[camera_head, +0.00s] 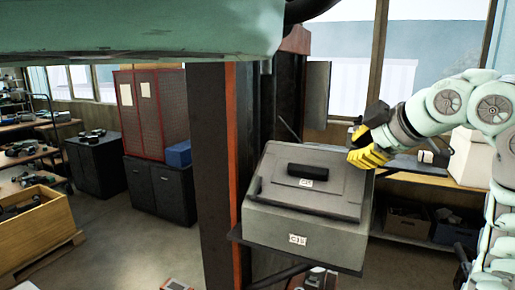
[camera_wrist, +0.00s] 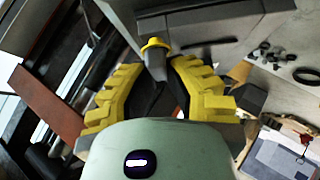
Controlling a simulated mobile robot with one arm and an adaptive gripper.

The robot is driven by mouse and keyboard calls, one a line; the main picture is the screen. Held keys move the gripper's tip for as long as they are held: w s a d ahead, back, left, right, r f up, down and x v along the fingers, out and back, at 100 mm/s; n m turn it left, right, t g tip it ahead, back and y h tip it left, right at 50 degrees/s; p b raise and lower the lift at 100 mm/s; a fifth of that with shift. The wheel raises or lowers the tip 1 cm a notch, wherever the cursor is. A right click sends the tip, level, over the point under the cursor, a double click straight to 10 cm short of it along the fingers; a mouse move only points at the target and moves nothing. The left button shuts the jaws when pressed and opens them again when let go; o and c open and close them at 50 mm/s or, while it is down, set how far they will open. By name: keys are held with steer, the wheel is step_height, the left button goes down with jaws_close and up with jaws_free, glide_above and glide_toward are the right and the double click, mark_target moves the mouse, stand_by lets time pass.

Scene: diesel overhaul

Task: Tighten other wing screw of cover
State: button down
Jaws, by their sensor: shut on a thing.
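The grey box (camera_head: 300,235) stands on a dark shelf, with its grey cover (camera_head: 270,198) on top. The cover has a black handle (camera_head: 307,172) and a small white label. My gripper (camera_head: 368,152) is at the cover's back right corner, its yellow fingers against that edge. In the wrist view my gripper (camera_wrist: 153,75) has its two yellow fingers on either side of a yellow-headed wing screw (camera_wrist: 154,52), shut on it. The screw's lower part is partly hidden between the fingers. The other wing screw cannot be made out.
A dark and orange post (camera_head: 215,160) stands just left of the box. A wooden bench (camera_head: 420,180) with bins below it is behind my arm. Red and black cabinets (camera_head: 155,115) stand far left, with open floor before them.

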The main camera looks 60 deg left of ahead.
stand_by(0.3)
steer(key=shift+f+m+t+y+b, duration=0.3)
steer(key=shift+m+t+b, duration=0.1)
steer(key=shift+m+b, duration=0.25)
steer(key=m+t, duration=0.2)
steer(key=m, duration=0.1)
steer(key=shift+r+m+y+b, duration=0.2)
steer(key=shift+m+y+b, duration=0.05)
steer(key=shift+y+b, duration=0.1)
steer(key=shift+m+t, duration=0.4)
steer(key=shift+m, duration=0.2)
steer(key=shift+f+m+t+b, duration=0.35)
steer(key=shift+m+t+b, duration=0.25)
steer(key=shift+b, duration=0.55)
steer(key=shift+m+t+b, duration=0.4)
steer(key=shift+m+b, duration=0.5)
steer(key=shift+b, duration=0.25)
steer(key=shift+r+m, duration=0.3)
steer(key=shift+m, duration=0.1)
steer(key=shift+f+b, duration=0.1)
steer(key=shift+b, duration=0.3)
